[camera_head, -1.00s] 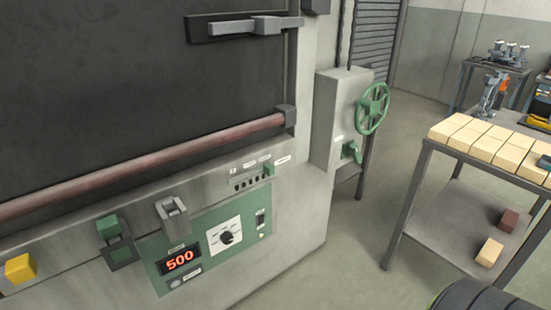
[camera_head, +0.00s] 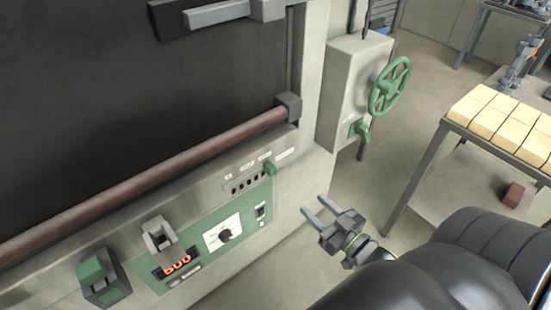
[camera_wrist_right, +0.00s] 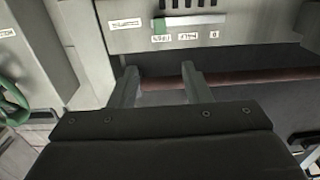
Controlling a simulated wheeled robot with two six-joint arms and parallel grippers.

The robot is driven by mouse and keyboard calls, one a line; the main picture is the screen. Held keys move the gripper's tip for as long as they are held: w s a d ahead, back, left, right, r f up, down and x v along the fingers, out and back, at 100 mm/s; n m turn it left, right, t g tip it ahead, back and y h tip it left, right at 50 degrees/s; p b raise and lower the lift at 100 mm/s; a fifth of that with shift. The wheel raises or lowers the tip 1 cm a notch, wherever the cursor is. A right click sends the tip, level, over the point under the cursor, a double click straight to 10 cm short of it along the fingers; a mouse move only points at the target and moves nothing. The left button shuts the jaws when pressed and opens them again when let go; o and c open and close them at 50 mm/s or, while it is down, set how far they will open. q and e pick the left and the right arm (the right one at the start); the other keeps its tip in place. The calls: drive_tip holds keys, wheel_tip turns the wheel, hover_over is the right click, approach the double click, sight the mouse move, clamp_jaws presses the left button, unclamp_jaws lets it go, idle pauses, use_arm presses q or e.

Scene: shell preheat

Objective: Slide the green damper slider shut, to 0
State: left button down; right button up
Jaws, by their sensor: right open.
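The green damper slider (camera_head: 270,167) is a small knob at the right end of its scale, above the green control panel on the furnace front. In the right wrist view, the slider (camera_wrist_right: 159,25) is at the left end of a pale slot, the end away from the "0" label. My right gripper (camera_head: 316,206) is open and empty, below and right of the slider and apart from it. In the right wrist view its two fingers (camera_wrist_right: 159,68) point toward the panel, with the slider beyond the gap between them. My left gripper is not in view.
A red-brown bar (camera_head: 150,180) crosses the furnace front. Below are a dial (camera_head: 224,235), a lit display (camera_head: 177,266) and a green switch (camera_head: 92,270). A grey box with a green handwheel (camera_head: 389,86) stands right. A table holds pale bricks (camera_head: 500,117).

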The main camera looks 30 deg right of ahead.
drive_tip(key=b, duration=0.6)
approach(274, 169)
use_arm(q)
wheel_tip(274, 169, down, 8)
drive_tip(key=b, duration=0.2)
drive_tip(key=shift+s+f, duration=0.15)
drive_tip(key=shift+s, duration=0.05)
use_arm(e)
drive_tip(key=w, duration=0.6)
drive_tip(key=w+a, duration=0.1)
drive_tip(key=w, duration=0.2)
drive_tip(key=shift+w+r, duration=0.15)
drive_tip(key=shift+w, duration=0.15)
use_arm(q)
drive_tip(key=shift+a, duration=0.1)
use_arm(e)
drive_tip(key=shift+c, duration=0.4)
clamp_jaws()
